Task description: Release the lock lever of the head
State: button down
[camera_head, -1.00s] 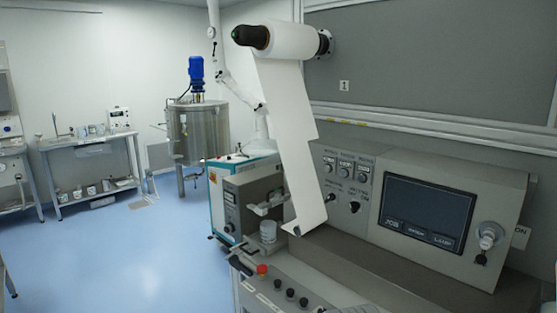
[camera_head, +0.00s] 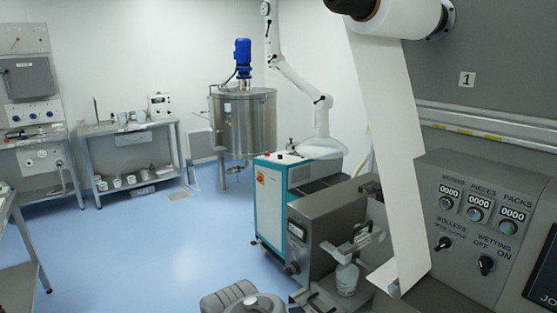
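I cannot make out a lock lever for certain. A grey machine unit (camera_head: 322,228) stands right of centre, with a pale bracket-like head (camera_head: 355,242) on its front. A white cup-like container (camera_head: 347,279) sits just below that bracket. A white web (camera_head: 392,150) hangs from a roll (camera_head: 405,16) and ends right of the bracket, partly covering what lies behind. My gripper is not seen. A dark grey rounded shape (camera_head: 243,300) at the bottom edge may be part of my arm, but I cannot tell.
A control panel (camera_head: 477,229) with counters and knobs is at the right. A teal-and-white cabinet (camera_head: 270,205) stands behind the grey unit, with a white jointed arm (camera_head: 300,82) and a steel tank (camera_head: 246,125) beyond. Benches line the left. Blue floor (camera_head: 140,250) is open at left.

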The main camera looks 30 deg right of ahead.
aim_at(371, 190)
jog(key=u, duration=0.1)
jog(key=i, duration=1.85)
jog(key=z, duration=0.55)
jog(key=i, duration=0.9)
jog(key=z, duration=1.55)
jog(key=i, duration=0.8)
jog(key=z, duration=0.65)
